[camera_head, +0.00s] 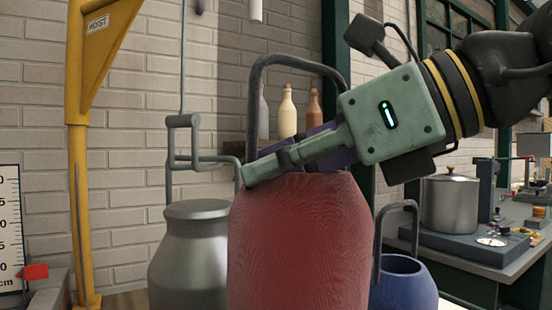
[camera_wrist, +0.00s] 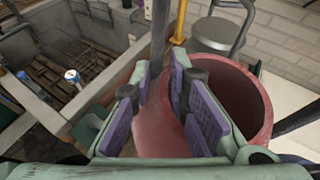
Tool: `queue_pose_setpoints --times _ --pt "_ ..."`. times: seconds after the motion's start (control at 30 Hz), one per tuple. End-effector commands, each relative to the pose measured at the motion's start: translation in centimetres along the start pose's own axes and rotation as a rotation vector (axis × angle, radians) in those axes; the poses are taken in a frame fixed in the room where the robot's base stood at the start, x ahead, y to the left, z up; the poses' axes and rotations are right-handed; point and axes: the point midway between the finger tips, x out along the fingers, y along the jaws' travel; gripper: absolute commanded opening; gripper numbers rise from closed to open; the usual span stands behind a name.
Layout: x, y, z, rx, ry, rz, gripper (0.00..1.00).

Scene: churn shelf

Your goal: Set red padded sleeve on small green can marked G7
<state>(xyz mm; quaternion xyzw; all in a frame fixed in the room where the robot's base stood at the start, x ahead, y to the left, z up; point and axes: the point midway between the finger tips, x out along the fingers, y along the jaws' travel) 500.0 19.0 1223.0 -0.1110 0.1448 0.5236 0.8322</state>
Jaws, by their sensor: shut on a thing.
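The red padded sleeve (camera_head: 298,245) is a large, rounded, textured body at the front middle of the head view. In the wrist view the sleeve (camera_wrist: 262,100) shows a round, open rim and a hollow inside. My gripper (camera_head: 278,162) reaches in from the right at the sleeve's top edge. In the wrist view my gripper (camera_wrist: 165,82), with purple pads, is shut on the sleeve at its upper part, beside a dark upright bar. A dark arched handle (camera_head: 290,60) rises above the sleeve; what it belongs to is unclear. I cannot make out a green can or a G7 mark.
A grey metal can (camera_head: 190,255) stands close left of the sleeve, and a blue pot (camera_head: 402,285) stands to its right. A yellow hoist post (camera_head: 80,190) is at left. Bottles (camera_head: 287,112) stand behind. A steel pot (camera_head: 449,203) sits on the right bench.

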Motion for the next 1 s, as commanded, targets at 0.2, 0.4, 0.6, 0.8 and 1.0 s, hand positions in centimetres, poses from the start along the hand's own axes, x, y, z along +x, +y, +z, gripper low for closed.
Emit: queue_pose_setpoints --times 0.2,0.4,0.6,0.8,1.0 --pt "0.5 0.0 -1.4 0.000 -0.001 -0.001 0.00" --pt "1.0 0.1 -2.6 0.000 0.000 -0.001 0.00" --pt "1.4 0.1 -3.7 0.000 -0.001 0.000 0.00" --pt "1.8 0.1 -4.7 0.000 -0.001 0.000 0.00" --pt "1.9 0.2 -4.9 -0.001 -0.001 0.000 0.00"
